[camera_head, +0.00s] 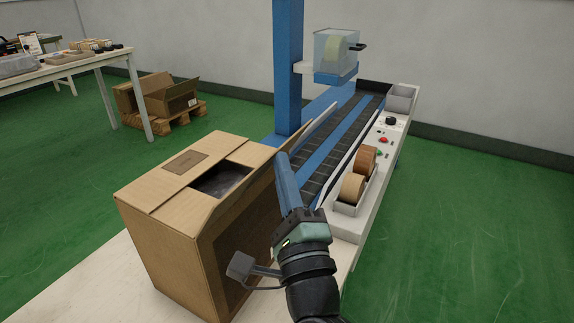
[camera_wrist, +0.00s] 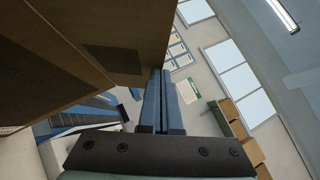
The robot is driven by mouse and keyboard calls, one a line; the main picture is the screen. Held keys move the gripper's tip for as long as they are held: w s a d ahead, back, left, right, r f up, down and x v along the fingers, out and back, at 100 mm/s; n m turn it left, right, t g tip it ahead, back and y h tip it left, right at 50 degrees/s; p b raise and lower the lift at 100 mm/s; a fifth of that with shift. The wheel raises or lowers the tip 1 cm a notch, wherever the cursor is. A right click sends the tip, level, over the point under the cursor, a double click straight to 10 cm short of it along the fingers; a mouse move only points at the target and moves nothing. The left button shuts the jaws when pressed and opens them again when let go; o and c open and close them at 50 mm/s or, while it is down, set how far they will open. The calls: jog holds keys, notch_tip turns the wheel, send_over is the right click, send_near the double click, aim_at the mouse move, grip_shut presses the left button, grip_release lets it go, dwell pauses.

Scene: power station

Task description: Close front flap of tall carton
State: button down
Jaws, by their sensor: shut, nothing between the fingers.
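The tall carton (camera_head: 165,245) stands upright on the pale surface at the left of the head view. Parts of its top are covered by flaps, and a dark opening (camera_head: 220,180) shows between them. The front flap (camera_head: 247,183), on the side facing my gripper, stands tilted up and outward. My gripper (camera_head: 282,158) is shut and empty, its blue fingers pointing upward just right of this flap. In the wrist view the fingers (camera_wrist: 161,74) are together beside the brown cardboard (camera_wrist: 120,28). I cannot tell whether they touch it.
A table (camera_head: 85,65) and an open carton on a pallet (camera_head: 165,97) stand far left.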

jog(key=a+r+n+g+p, duration=0.1)
jog(key=p, duration=0.3)
jog(key=w+a+r+n+g+p, duration=0.1)
jog(key=n+p, duration=0.1)
jog(key=p, duration=0.3)
jog(key=a+r+n+g+p, duration=0.1)
jog(key=p, duration=0.4)
jog(key=shift+w+a+r+n+g+y, duration=0.1)
jog(key=shift+w+r+n+g+y, duration=0.2)
jog(key=shift+w+r+g, duration=0.1)
jog(key=a+n+g+p, duration=0.1)
jog(key=p, duration=0.4)
jog(key=w+a+n+g+p, duration=0.1)
jog(key=p, duration=0.3)
jog(key=shift+w+a+r+h+p, duration=0.15)
jog(key=shift+a+r+h+p, duration=0.05)
jog(key=shift+r+h+p, duration=0.2)
jog(key=w+a+f+n+g+h+p, duration=0.1)
jog(key=a+f+n+g+h, duration=0.1)
jog(key=w+a+f+n+g+h+p, duration=0.1)
jog(key=w+a+f+n+g+h, duration=0.1)
jog(key=a, duration=0.1)
jog(key=w+a+f+n+g+h+p, duration=0.2)
jog(key=a+g, duration=0.1)
jog(key=shift+a+f+h, duration=0.25)
jog(key=shift+f+h, duration=0.05)
jog(key=shift+f, duration=0.1)
jog(key=shift+a, duration=0.1)
